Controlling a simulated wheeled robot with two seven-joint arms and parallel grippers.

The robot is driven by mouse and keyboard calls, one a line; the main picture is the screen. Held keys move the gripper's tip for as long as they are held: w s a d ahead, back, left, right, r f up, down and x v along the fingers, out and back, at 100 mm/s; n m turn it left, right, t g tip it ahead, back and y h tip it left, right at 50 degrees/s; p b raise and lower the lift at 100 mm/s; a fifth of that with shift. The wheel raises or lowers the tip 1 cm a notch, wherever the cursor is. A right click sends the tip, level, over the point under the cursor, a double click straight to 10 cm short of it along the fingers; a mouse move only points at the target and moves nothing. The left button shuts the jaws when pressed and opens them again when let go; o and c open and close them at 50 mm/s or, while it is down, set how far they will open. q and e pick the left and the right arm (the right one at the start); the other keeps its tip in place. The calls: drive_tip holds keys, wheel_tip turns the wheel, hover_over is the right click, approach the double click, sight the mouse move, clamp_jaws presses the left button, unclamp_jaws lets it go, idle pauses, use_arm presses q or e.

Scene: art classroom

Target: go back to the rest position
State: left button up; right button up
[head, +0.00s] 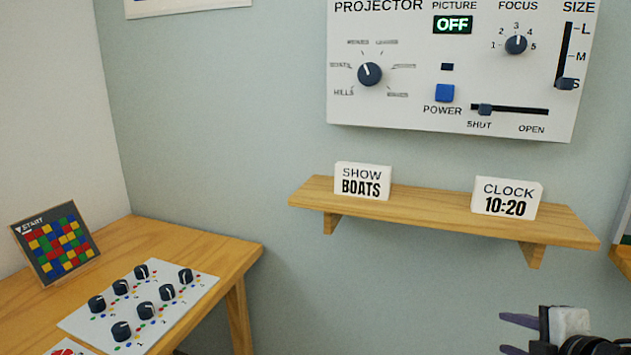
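My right gripper (518,334) shows at the bottom right, below the wooden shelf and apart from it. Its two dark fingers point left and stand apart, with nothing seen between them. My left gripper is out of view. The projector panel (400,110) is on the wall above the shelf, and its picture display (453,25) reads OFF.
A wooden shelf (430,206) holds a SHOW BOATS sign (362,181) and a CLOCK 10:20 sign (506,197). At the left, a wooden table (190,243) bears a white knob board (190,307) and a coloured grid board (57,243). The space below the shelf looks clear.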

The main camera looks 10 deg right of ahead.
drive_tip(key=s+a+f+m+g+y, duration=0.1)
drive_tip(key=s+a+f+m, duration=0.15)
drive_tip(key=f, duration=0.35)
drive_tip(key=s+a+f+m+y, duration=0.1)
drive_tip(key=s+a+f+m, duration=0.15)
drive_tip(key=f, duration=0.35)
drive_tip(key=s+a+f+m+y, duration=0.1)
drive_tip(key=s+a+f+m, duration=0.3)
drive_tip(key=s+a+f, duration=0.3)
drive_tip(key=s+a+f+m+g+y+p, duration=0.1)
drive_tip(key=s+a+f+m, duration=0.3)
drive_tip(key=a, duration=0.9)
drive_tip(key=s+f, duration=0.2)
drive_tip(key=s, duration=0.1)
drive_tip(key=shift+f+m+g+p, duration=0.3)
drive_tip(key=shift+f, duration=0.05)
drive_tip(key=shift+c, duration=0.6)
